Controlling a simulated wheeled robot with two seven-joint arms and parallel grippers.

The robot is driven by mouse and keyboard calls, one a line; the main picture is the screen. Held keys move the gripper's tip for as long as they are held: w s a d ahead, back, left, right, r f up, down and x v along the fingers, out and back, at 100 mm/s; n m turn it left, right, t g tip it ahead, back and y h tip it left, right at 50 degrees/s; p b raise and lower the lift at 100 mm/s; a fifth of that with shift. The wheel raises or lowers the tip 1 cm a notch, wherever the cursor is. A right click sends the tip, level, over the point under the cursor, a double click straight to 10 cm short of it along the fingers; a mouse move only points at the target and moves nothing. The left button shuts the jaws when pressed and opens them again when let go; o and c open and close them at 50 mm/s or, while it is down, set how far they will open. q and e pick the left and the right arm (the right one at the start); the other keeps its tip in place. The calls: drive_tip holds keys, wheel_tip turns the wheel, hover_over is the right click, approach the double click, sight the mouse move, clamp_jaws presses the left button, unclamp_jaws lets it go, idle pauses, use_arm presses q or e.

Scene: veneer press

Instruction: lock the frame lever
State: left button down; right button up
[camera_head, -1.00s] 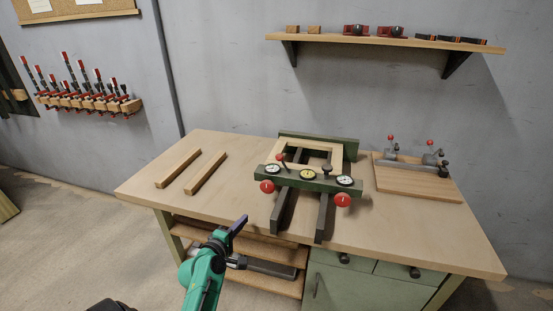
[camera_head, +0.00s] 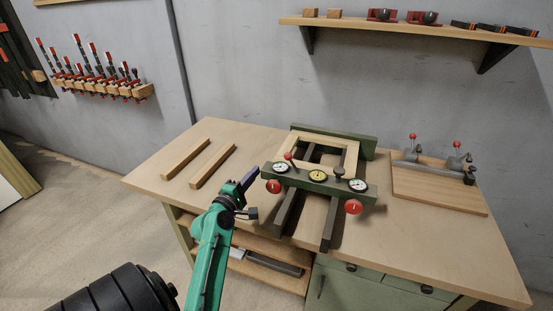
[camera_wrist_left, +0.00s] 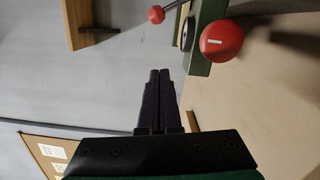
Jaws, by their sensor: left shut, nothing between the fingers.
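The green press frame (camera_head: 318,184) stands on the workbench, with dials along its front bar and a light wooden frame (camera_head: 347,152) behind it. A small lever with a red ball (camera_head: 288,156) rises at the bar's left end; the wrist view shows the red ball (camera_wrist_left: 156,14) on its dark stem. Below it on the bar's front is a larger red knob (camera_head: 274,187), also in the left wrist view (camera_wrist_left: 221,41). My left gripper (camera_head: 252,176) is shut and empty, just left of this knob and apart from the lever. My right gripper is not in view.
Two wooden strips (camera_head: 198,162) lie on the bench (camera_head: 150,178) to the left. A board with toggle clamps (camera_head: 438,190) lies to the right. A shelf (camera_head: 400,27) hangs on the wall above. The bench between strips and press is clear.

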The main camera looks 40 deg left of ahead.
sight(293, 164)
use_arm(q)
drive_tip(key=w+p, duration=0.1)
drive_tip(key=w, duration=0.1)
drive_tip(key=w+p, duration=0.1)
drive_tip(key=w, duration=0.2)
drive_tip(key=w+d+r+p, duration=0.1)
drive_tip(key=w, duration=0.2)
drive_tip(key=shift+w+p, duration=0.2)
drive_tip(key=shift+p, duration=0.15)
drive_tip(key=shift+w+d, duration=0.15)
drive_tip(key=shift+d, duration=0.35)
drive_tip(key=shift+a+f, duration=0.1)
drive_tip(key=shift+a, duration=0.05)
